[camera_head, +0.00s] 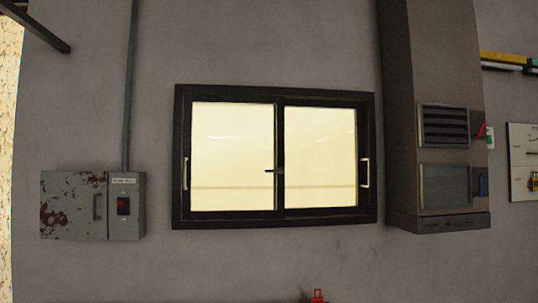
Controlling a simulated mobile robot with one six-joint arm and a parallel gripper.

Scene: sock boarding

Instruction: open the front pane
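A dark-framed sliding window (275,92) is set in the grey wall at the middle of the head view. It has a left pane (232,150) and a right pane (320,150), side by side, with pale yellow light behind them. Both look shut, with no gap showing. I cannot tell which pane is in front. A light upright handle (185,173) is at the left pane's outer edge, and another handle (365,172) is at the right pane's outer edge. A small dark latch (274,171) sticks out leftward at the middle stile. My gripper is not in view.
A rusty grey electrical box (75,205) with a conduit (130,80) above hangs left of the window. A tall grey column with vents (445,127) juts out at right. A small red object (317,297) shows at the bottom edge.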

